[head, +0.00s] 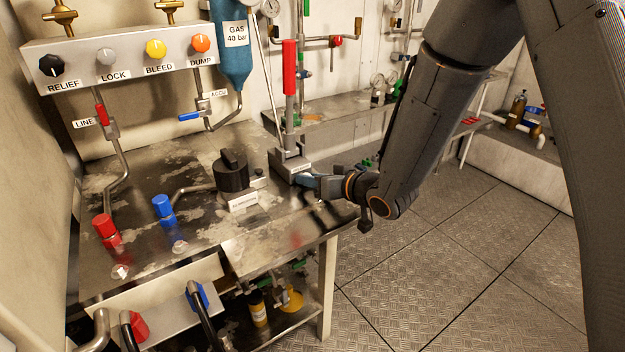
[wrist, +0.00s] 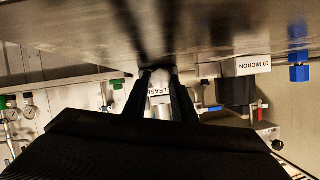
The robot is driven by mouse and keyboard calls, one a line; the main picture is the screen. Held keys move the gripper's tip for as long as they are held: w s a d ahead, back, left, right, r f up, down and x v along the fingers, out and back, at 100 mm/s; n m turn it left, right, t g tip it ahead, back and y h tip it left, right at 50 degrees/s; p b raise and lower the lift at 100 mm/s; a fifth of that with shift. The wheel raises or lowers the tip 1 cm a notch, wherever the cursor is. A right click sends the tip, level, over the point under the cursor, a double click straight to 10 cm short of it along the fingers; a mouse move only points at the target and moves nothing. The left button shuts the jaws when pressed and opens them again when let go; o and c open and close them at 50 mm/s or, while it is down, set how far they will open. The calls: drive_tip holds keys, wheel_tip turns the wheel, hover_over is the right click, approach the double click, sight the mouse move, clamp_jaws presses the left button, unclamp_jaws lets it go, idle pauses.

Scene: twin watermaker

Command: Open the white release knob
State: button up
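My gripper (wrist: 159,72) reaches from the right to the base of the hand pump (head: 290,162) on the metal bench. In the wrist view, which looks upside down, its two dark fingers stand apart. Between them shows a white label (wrist: 159,93), partly covered, with letters reading like "LEASE". A pale patch shows between the fingertips, but I cannot make out the white release knob clearly or tell whether the fingers touch it. In the head view my gripper (head: 318,184) and wrist hide the spot beside the pump base.
A red-handled lever (head: 289,68) rises from the pump. Red (head: 105,228) and blue (head: 163,208) fittings stand further left. The floor to the right (head: 450,240) is clear.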

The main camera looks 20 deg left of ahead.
sight(325, 206)
drive_tip(key=shift+s+a+n+t+h+b, duration=0.1)
drive_tip(key=shift+n+t+h+b, duration=0.25)
drive_tip(key=shift+n, duration=0.45)
drive_tip(key=shift+s+a+n+t+h+b, duration=0.1)
drive_tip(key=shift+n+t+h+b, duration=0.15)
drive_tip(key=shift+n+t+b, duration=0.4)
drive_tip(key=shift+d, duration=0.1)
drive_tip(key=o, duration=0.8)
drive_tip(key=shift+c, duration=0.2)
drive_tip(key=shift+s, duration=0.1)
drive_tip(key=v, duration=0.7)
drive_tip(key=shift+s+d+r, duration=0.2)
drive_tip(key=shift+d+r, duration=0.05)
